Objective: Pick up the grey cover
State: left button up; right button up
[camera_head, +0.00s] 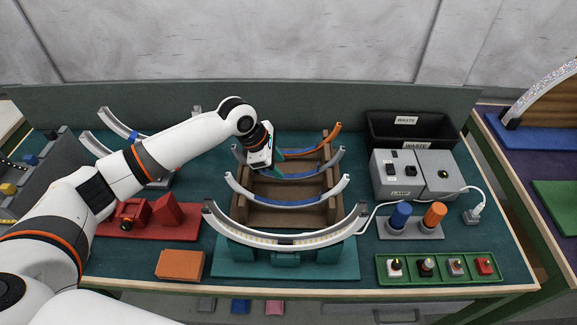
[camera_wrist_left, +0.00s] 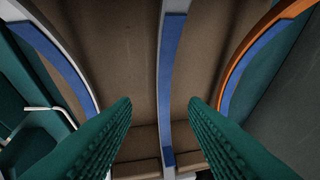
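Curved grey covers with blue inner faces rest in a brown rack (camera_head: 262,214). One grey cover (camera_head: 287,202) lies across its front, a second grey cover (camera_head: 318,172) across its middle, and an orange cover (camera_head: 325,143) behind. My left gripper (camera_head: 274,160) is over the rack, pointing down near the middle grey cover. In the left wrist view its green ribbed fingers (camera_wrist_left: 160,105) are apart, and the middle grey cover (camera_wrist_left: 168,85) runs between them, with no clear contact on either finger. My right gripper is out of view.
A grey lit arc (camera_head: 285,240) on a teal stand (camera_head: 230,262) stands in front of the rack. A grey lamp box (camera_head: 412,178) and black waste bin (camera_head: 385,128) are at right. A red fixture (camera_head: 165,212) and an orange block (camera_head: 180,264) are at left.

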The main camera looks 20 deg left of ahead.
aim_at(288, 175)
pick_arm(q)
jog(key=x, duration=0.2)
jog(key=shift+w+d+f, duration=0.1)
jog(key=shift+w+f, duration=0.2)
jog(key=shift+f, duration=0.05)
jog(key=shift+x, duration=1.05)
jog(key=shift+w+f, duration=0.1)
jog(key=shift+f, duration=0.1)
jog(key=shift+c, duration=0.9)
grip_shut()
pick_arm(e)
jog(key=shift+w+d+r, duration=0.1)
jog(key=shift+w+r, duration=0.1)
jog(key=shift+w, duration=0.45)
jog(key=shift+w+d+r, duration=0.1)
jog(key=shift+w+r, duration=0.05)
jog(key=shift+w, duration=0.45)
